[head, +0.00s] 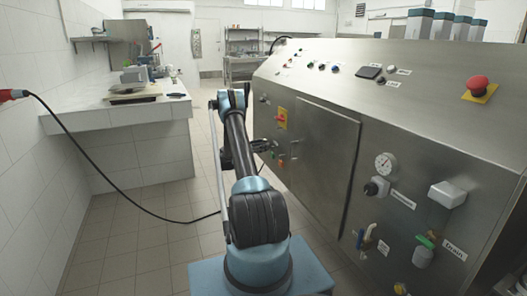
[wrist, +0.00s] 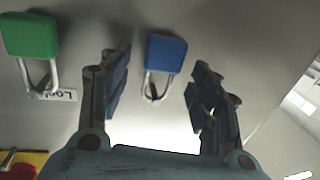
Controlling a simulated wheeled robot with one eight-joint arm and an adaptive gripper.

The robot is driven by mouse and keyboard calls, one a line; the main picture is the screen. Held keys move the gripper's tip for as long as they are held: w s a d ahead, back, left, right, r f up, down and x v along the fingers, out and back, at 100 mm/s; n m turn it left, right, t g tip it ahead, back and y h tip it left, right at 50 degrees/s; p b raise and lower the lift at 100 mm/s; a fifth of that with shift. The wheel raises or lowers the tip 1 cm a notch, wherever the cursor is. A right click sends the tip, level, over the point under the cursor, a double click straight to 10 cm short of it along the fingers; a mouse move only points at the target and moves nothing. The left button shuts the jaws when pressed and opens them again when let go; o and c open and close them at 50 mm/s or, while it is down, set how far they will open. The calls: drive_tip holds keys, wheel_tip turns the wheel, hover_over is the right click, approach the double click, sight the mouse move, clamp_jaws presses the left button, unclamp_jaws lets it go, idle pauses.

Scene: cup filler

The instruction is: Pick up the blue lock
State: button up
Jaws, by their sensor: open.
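The blue lock (wrist: 165,54) hangs on the grey metal panel in the wrist view, its blue body at the top of the picture and its silver shackle below. My gripper (wrist: 158,72) is open, with one finger on each side of the lock and visible gaps between. The fingers do not appear to touch it. In the head view my gripper (head: 263,146) is small, beside the machine's front, and I cannot make out the blue lock there.
A green lock (wrist: 30,38) hangs left of my left finger, over a white label (wrist: 58,95). A red switch on a yellow plate (head: 281,118) sits on the steel machine (head: 318,150). A tiled counter (head: 140,122) stands left; floor between is clear except a black cable (head: 120,195).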

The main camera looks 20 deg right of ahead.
drive_tip(key=shift+w+d, duration=0.1)
drive_tip(key=shift+d, duration=0.05)
drive_tip(key=c, duration=1.2)
drive_tip(key=shift+r, duration=0.15)
drive_tip(key=r+v, duration=0.1)
drive_tip(key=v, duration=1.7)
